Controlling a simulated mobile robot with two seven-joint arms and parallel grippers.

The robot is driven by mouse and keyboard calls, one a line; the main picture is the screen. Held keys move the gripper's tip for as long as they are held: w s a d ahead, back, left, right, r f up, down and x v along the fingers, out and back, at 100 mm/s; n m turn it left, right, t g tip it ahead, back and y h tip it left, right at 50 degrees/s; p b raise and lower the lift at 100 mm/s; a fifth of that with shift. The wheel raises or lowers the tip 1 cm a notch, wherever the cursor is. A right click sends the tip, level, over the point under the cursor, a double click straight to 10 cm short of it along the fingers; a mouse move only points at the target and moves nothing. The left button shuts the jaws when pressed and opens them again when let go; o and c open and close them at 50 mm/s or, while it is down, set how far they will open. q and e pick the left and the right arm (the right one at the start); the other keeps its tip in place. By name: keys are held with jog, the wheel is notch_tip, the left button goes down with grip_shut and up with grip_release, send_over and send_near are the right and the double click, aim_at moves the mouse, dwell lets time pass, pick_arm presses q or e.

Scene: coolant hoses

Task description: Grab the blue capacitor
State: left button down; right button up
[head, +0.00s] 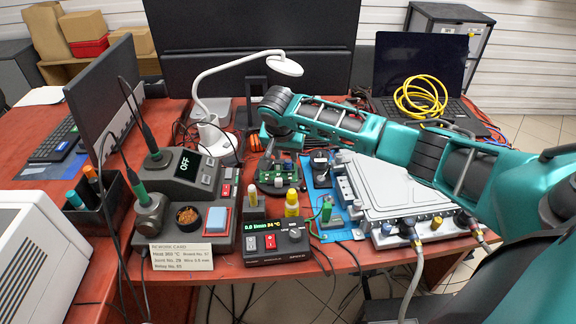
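My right arm reaches in from the right, and its wrist bends down over the middle of the table. My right gripper (267,155) points down just above a small green circuit board (272,180) in a dark holder. Its fingers are small and partly merge with the dark parts around them, so I cannot tell whether they are open or hold anything. Small parts stand on the board, but I cannot make out a blue capacitor for certain among them. My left gripper is not in view.
A soldering station (183,172) stands left of the board, and a control box (276,243) with a yellow bottle (292,203) stands in front. A blue mat (317,198) and a large silver housing (400,190) with hoses lie right. A white lamp (285,65) arches behind.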

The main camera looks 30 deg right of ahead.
aim_at(288, 161)
jog(key=x, duration=0.4)
jog(key=shift+w+d+b, duration=0.1)
jog(key=shift+b, duration=0.2)
jog(key=shift+c, duration=0.4)
grip_shut()
